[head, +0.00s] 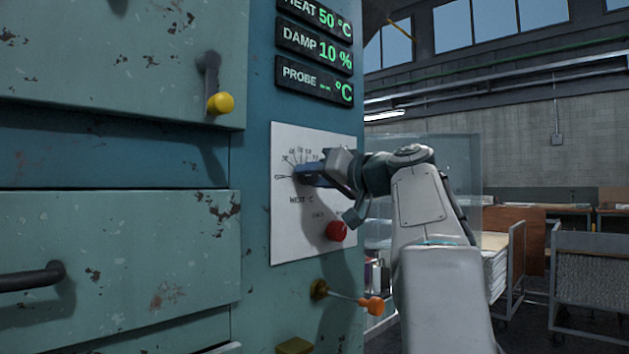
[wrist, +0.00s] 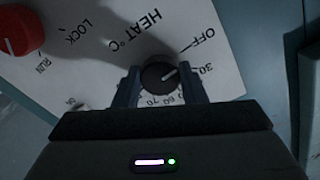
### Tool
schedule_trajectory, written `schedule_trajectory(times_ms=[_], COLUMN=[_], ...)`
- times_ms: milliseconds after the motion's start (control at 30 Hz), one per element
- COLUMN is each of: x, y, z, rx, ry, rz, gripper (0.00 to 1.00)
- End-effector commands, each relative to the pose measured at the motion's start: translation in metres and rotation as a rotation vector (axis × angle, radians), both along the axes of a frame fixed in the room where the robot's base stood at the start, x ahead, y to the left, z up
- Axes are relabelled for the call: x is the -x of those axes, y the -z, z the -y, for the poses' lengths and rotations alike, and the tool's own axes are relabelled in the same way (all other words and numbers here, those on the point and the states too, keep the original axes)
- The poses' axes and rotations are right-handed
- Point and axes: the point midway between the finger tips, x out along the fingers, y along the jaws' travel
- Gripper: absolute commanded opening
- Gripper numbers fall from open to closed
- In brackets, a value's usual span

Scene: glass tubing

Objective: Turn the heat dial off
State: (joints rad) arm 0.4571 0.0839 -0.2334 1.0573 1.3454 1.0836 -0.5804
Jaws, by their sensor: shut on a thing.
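The heat dial (wrist: 157,71) is a round black knob with a white pointer line on a white panel marked "HEAT °C". In the wrist view the line slants to the upper right, towards the OFF and 30 side of the scale. My gripper (wrist: 161,82) has one finger on each side of the knob and is shut on it. In the head view my gripper (head: 303,174) reaches the white panel (head: 290,228) from the right and hides the dial. The display above (head: 316,14) reads HEAT 50 °C.
A red knob (head: 337,231) with LOCK and RUN marks sits below the dial. An orange-tipped lever (head: 373,305) sticks out lower down. Drawers with a yellow-knobbed handle (head: 220,103) and a dark handle (head: 36,277) are at left. Carts (head: 590,270) stand at right.

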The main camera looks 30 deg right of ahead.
Motion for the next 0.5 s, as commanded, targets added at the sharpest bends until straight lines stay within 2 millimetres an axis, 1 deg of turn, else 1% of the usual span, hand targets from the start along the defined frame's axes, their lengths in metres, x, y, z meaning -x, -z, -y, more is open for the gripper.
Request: schedule_trajectory(times_ms=[433,467,500], x=[-0.0003,-0.0003,-0.0003], y=[0.0009,0.0009,0.0009], z=[0.0002,0.0002,0.0002], rx=[0.012,0.012,0.011], ry=[0.0,0.0,0.0], rz=[0.002,0.002,0.002], gripper=[0.15,0.4,0.51])
